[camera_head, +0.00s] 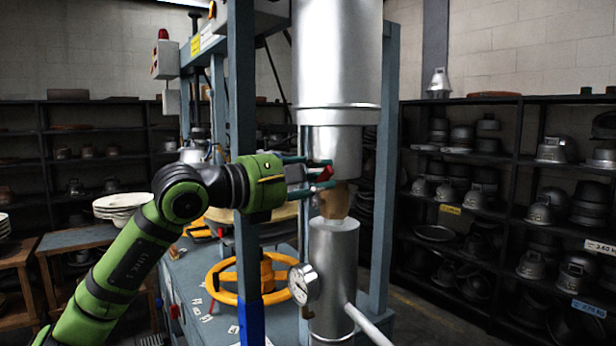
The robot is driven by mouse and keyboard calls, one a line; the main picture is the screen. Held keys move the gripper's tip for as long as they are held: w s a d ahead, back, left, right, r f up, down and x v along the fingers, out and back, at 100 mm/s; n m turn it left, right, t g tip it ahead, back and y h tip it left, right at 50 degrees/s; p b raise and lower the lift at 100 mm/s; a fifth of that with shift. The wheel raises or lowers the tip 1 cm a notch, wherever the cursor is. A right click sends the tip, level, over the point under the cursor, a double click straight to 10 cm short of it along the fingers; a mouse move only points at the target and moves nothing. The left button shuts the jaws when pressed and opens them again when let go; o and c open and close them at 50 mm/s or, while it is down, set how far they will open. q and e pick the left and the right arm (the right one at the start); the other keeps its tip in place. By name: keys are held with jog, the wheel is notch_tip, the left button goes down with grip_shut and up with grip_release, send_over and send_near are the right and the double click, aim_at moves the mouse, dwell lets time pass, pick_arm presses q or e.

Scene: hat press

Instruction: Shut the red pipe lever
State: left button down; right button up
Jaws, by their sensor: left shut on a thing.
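The red pipe lever (327,172) shows as a small red piece in front of the vertical silver pipe, just above a brass-coloured fitting (335,201). My left gripper (322,174) reaches in from the left and is shut on the lever, with one finger above and one below the red part. The fingers hide much of the lever, so its full angle cannot be told. My right gripper is not in view.
A blue-grey press post (245,130) stands close beside my left wrist. A yellow handwheel (240,280) and a pressure gauge (304,284) sit below. The lower silver pipe (333,270) has a side branch. Shelves (510,160) of metal moulds stand at the right.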

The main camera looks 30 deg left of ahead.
pick_arm(q)
notch_tip(320, 180, down, 6)
jog(key=s+d+m+b, duration=0.1)
jog(key=d+m+b, duration=0.1)
jog(key=m+b, duration=0.3)
jog(key=shift+d+m+b, duration=0.35)
jog(key=shift+m+b, duration=0.05)
jog(key=shift+m, duration=1.5)
jog(key=shift+f, duration=0.15)
jog(key=c, duration=1)
grip_release()
jog(key=shift+v, duration=6)
